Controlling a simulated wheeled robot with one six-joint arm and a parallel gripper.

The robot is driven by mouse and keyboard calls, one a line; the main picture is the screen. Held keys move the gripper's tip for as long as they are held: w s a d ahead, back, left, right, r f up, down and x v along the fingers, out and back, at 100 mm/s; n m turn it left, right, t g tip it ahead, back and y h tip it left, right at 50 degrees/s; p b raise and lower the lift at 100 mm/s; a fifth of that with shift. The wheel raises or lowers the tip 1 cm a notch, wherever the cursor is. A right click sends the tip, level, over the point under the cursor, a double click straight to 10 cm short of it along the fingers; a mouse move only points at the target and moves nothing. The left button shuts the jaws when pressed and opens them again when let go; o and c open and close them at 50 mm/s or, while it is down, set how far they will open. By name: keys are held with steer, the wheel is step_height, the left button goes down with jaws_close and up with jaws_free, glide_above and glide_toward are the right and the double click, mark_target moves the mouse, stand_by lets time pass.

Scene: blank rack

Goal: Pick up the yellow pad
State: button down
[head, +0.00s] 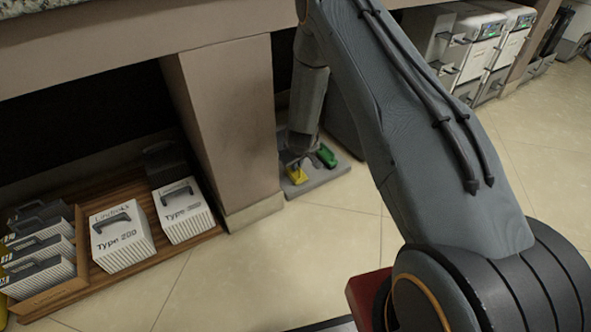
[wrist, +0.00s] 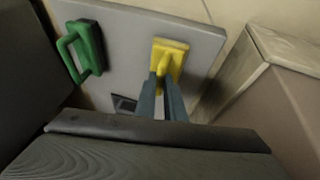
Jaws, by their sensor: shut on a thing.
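The yellow pad (wrist: 171,50) lies at the grey board in the wrist view, with its raised handle toward me. It also shows small in the head view (head: 297,175), partly hidden by my gripper. My gripper (wrist: 166,84) is shut on the yellow pad's handle. The pad appears at or very near the board's surface; I cannot tell whether it touches. A green pad (wrist: 88,48) with a loop handle is to its left in the wrist view, and to its right in the head view (head: 326,156).
The grey board (wrist: 130,28) lies on the tiled floor beside a beige pillar (head: 236,130). White Type 200 and Type 350 boxes (head: 120,238) stand on a wooden shelf at the left. White machines (head: 490,50) stand at the back right. Open floor lies in front.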

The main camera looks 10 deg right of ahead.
step_height(320, 180, up, 10)
steer(key=p, duration=0.6)
